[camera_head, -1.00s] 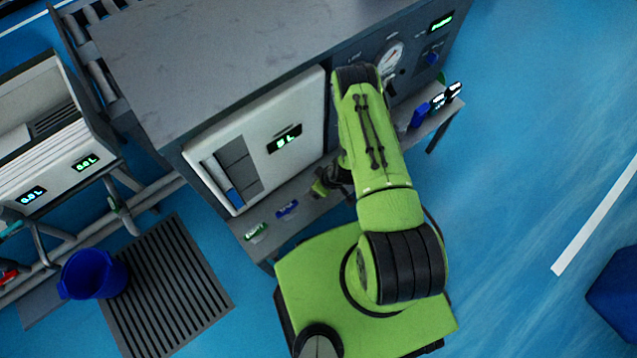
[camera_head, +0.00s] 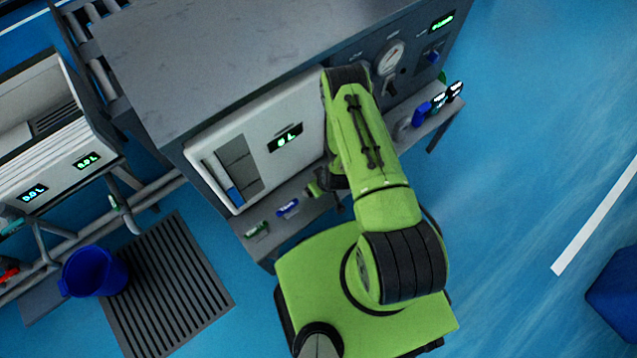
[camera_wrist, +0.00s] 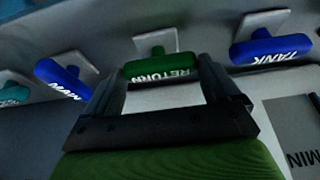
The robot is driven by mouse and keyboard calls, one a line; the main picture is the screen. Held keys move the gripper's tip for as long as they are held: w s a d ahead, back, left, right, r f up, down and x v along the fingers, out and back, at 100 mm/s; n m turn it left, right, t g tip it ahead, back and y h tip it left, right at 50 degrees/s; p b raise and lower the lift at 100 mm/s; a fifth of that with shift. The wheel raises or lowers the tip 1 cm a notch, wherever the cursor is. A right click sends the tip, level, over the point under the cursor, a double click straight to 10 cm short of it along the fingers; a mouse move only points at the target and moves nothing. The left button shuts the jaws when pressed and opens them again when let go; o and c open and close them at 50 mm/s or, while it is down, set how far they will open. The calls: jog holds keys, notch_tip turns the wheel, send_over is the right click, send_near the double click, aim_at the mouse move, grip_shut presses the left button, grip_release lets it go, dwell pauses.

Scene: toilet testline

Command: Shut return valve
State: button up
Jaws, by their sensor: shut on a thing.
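The green return valve handle (camera_wrist: 160,68), lettered RETURN, sits on a pale square mount in the wrist view. The lettering appears upside down. My gripper (camera_wrist: 163,64) has one finger at each end of the handle and is shut on it. The fingers partly cover the handle's ends.
A blue TANK handle (camera_wrist: 270,52) is close on the right in the wrist view, and a blue handle (camera_wrist: 63,80) is on the left with a teal one (camera_wrist: 14,93) beyond. The head view shows a white panel (camera_head: 297,105), a gauge (camera_head: 391,57) and a blue bucket (camera_head: 94,272).

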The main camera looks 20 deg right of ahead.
jog(key=o, duration=0.8)
jog(key=shift+r, duration=0.1)
jog(key=p+v, duration=0.5)
jog(key=v, duration=1)
jog(key=shift+s+r, duration=0.1)
jog(key=shift+r, duration=0.2)
